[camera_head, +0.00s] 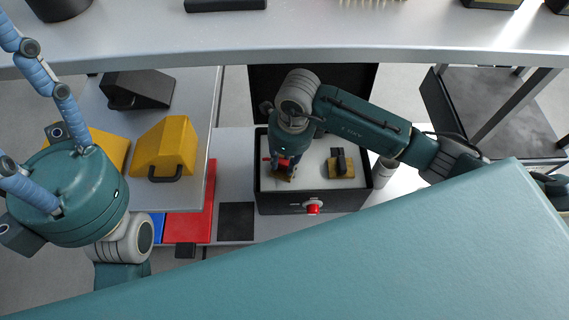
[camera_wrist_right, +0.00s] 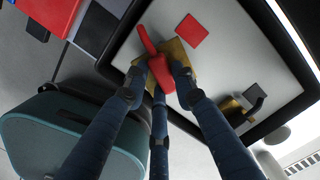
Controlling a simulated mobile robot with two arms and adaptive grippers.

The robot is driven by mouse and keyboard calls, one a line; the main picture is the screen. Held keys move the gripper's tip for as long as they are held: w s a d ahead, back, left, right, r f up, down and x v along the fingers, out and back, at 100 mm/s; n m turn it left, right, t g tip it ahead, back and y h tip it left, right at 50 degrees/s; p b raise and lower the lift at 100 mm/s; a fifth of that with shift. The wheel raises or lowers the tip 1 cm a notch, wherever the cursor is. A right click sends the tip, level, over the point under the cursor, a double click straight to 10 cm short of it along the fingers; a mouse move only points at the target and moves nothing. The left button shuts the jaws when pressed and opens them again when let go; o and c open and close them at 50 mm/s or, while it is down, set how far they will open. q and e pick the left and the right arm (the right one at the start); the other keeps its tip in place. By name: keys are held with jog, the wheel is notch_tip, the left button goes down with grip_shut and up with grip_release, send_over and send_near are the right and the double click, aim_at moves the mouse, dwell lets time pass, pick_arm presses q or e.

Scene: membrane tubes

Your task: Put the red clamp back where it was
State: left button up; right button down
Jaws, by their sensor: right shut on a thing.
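The red clamp (camera_wrist_right: 160,72) is between the three blue fingers of my right gripper (camera_wrist_right: 158,82), which is shut on it. The clamp is over a brass-coloured block (camera_wrist_right: 180,52); I cannot tell whether they touch. In the head view my right gripper (camera_head: 283,160) reaches down into a black box with a white floor (camera_head: 313,181), over the left brass block (camera_head: 284,176). Fingers hide most of the clamp there. My left gripper (camera_head: 70,195) is at the left, away from the box; its fingertips are cut off by the frame edge.
A second brass block with a black clamp (camera_head: 341,164) stands at the right in the box. A flat red square (camera_wrist_right: 190,31) lies on its floor. A red knob (camera_head: 313,207) is on its front. Yellow bins (camera_head: 168,148) are left, a shelf (camera_head: 280,42) above, a white cylinder (camera_head: 383,171) right.

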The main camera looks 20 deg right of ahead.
jog(key=shift+f, duration=0.4)
jog(key=shift+r, duration=0.15)
jog(key=c, duration=1.4)
grip_release()
jog(key=shift+f, duration=0.2)
jog(key=shift+c, duration=0.2)
